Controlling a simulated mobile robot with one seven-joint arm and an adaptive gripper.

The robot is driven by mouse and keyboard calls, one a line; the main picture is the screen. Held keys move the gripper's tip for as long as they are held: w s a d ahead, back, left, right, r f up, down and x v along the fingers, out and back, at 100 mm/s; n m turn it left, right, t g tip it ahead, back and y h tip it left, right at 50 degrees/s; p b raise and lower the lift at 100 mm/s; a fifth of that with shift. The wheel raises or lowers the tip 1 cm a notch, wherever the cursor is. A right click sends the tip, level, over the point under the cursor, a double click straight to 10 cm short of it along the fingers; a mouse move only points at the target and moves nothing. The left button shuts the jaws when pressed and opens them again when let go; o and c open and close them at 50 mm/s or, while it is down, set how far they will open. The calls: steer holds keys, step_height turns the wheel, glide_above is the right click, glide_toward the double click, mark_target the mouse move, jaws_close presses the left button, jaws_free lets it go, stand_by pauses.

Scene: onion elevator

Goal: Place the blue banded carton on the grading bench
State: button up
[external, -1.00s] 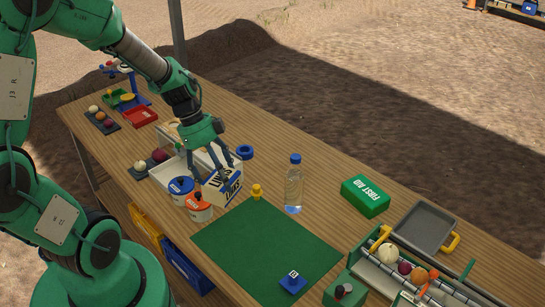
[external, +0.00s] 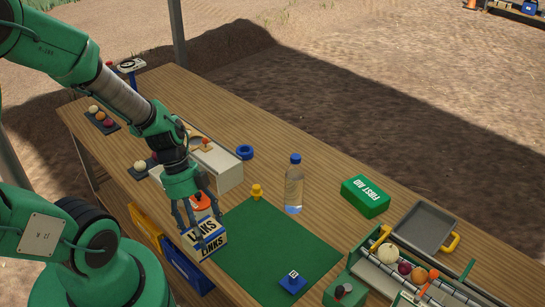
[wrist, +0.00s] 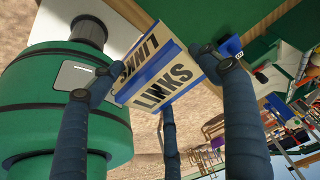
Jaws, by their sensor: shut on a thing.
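The blue banded carton (external: 207,243) is cream with blue bands and the word LINKS on its faces. My gripper (external: 201,220) is shut on it from above, with fingers on its sides. In the wrist view the carton (wrist: 165,80) sits tilted between the fingers of my gripper (wrist: 148,72), with sandy ground behind it. The wooden grading bench (external: 330,195) runs diagonally across the external view. The carton appears at its front edge, by the left corner of the green mat (external: 265,250). Whether its base touches anything is hidden.
The mat is mostly clear, with a blue block (external: 293,282).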

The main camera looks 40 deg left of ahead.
step_height(320, 180, down, 7)
steer(key=shift+w+f, duration=0.1)
stand_by(0.5)
steer(key=w, duration=0.5)
steer(key=w+f, duration=0.1)
steer(key=w, duration=1)
steer(key=shift+d+f, duration=0.15)
steer(key=shift+d, duration=0.2)
steer(key=shift+f+b, duration=0.4)
steer(key=shift+f, duration=1.35)
steer(key=shift+f, duration=0.1)
steer(key=o, duration=1.4)
steer(key=shift+o, duration=0.2)
